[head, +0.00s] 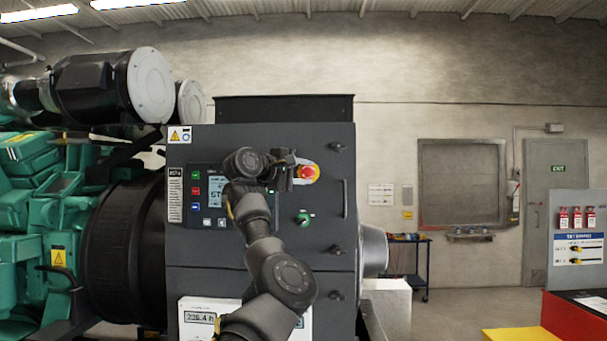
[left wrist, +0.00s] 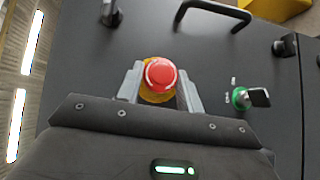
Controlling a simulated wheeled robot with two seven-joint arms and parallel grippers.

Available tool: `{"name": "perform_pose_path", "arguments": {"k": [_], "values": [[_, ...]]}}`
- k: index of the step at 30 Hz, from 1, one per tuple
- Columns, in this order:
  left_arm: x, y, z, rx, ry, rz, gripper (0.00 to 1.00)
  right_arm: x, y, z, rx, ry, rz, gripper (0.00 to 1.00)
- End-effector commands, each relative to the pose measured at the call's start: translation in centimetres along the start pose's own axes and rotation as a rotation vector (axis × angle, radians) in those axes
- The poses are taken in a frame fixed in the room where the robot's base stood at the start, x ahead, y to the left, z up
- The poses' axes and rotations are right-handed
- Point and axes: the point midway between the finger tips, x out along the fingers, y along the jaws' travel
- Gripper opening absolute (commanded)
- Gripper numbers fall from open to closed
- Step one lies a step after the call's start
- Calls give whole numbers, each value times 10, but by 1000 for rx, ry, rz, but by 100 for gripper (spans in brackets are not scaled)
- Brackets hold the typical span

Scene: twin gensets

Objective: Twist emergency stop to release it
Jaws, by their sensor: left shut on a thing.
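The emergency stop, a red mushroom button on a yellow base (head: 309,172), is on the dark grey genset control panel (head: 270,250). My left gripper (head: 292,171) reaches it from the left in the head view. In the left wrist view the red button (left wrist: 160,73) sits between the two light grey fingers of the left gripper (left wrist: 161,84), one on each side. The gripper is shut on the emergency stop. The fingers' exact contact with its sides is hard to make out. My right gripper is in neither view.
A green rotary switch (head: 303,217) is below the button, and it also shows in the left wrist view (left wrist: 241,98). A display panel (head: 210,187) is partly behind my arm. A handle (left wrist: 215,12) and latches stand out from the door.

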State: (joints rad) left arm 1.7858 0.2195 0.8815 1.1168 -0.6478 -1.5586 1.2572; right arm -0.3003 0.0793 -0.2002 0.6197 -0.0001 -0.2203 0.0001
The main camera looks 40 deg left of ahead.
Motion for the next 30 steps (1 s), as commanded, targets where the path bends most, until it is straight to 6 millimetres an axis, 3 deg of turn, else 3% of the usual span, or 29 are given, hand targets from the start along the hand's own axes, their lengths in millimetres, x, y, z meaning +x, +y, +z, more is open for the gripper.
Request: {"name": "perform_pose_path", "arguments": {"k": [18, 30], "values": [[1, 6, 0, 321, -2, -327, 14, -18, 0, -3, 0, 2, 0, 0], [2, 7, 1, 427, -1, -427, 14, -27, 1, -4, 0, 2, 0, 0]]}}
